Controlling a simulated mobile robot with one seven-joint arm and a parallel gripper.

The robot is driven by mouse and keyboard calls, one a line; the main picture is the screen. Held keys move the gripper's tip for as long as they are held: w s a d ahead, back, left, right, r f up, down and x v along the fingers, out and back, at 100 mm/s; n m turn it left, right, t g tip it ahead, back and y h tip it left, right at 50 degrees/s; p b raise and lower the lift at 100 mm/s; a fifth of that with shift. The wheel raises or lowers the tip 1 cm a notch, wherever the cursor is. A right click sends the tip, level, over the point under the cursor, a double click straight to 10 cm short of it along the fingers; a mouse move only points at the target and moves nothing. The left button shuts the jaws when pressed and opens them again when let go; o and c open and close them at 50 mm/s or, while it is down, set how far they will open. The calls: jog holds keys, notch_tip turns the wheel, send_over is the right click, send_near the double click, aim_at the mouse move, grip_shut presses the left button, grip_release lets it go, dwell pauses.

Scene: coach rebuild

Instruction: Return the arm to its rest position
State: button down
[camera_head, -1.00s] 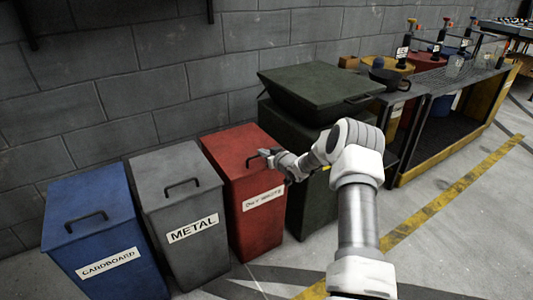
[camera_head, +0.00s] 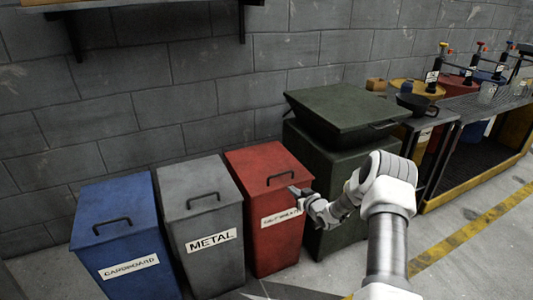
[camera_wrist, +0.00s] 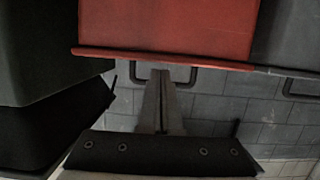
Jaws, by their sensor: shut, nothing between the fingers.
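My arm reaches in from the lower right of the head view. My gripper (camera_head: 294,190) is shut and empty, at the front right edge of the red bin's lid, close to its dark handle (camera_head: 283,177). In the wrist view my gripper (camera_wrist: 160,76) shows as two fingers pressed together. Their tips overlap the dark handle loop (camera_wrist: 188,76) in the picture; I cannot tell whether they touch it. The red bin (camera_head: 276,240) also fills the top of the wrist view (camera_wrist: 165,25). Its lid is closed, and its label is partly hard to read.
A grey METAL bin (camera_head: 208,262) and a blue CARDBOARD bin (camera_head: 118,235) stand left of the red one. A dark green container (camera_head: 345,115) stands close to the right, beside my arm. A workbench (camera_head: 450,190) is farther right. Open floor lies right of my arm.

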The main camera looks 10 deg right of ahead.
jog(key=s+a+r+g+h, duration=0.15)
jog(key=s+r, duration=0.25)
jog(key=r, duration=0.5)
jog(key=s+a+r+g+h, duration=0.1)
jog(key=s+a+r+g, duration=0.2)
jog(key=r, duration=0.6)
jog(key=s+a+r+h, duration=0.2)
jog(key=s+r, duration=0.4)
jog(key=r, duration=0.3)
jog(key=s+a+r+m+g+y, duration=0.1)
jog(key=s+a+r, duration=0.15)
jog(key=s, duration=0.85)
jog(key=s+a+r+g, duration=0.1)
jog(key=s+a+g, duration=0.15)
jog(key=s, duration=0.85)
jog(key=s+a+r+m+g+y, duration=0.15)
jog(key=s+a, duration=0.25)
jog(key=s, duration=0.8)
notch_tip(320, 180, up, 23)
jog(key=p, duration=2.3)
jog(key=shift+w+h, duration=0.15)
jog(key=shift+h, duration=0.25)
jog(key=shift+n+t, duration=0.25)
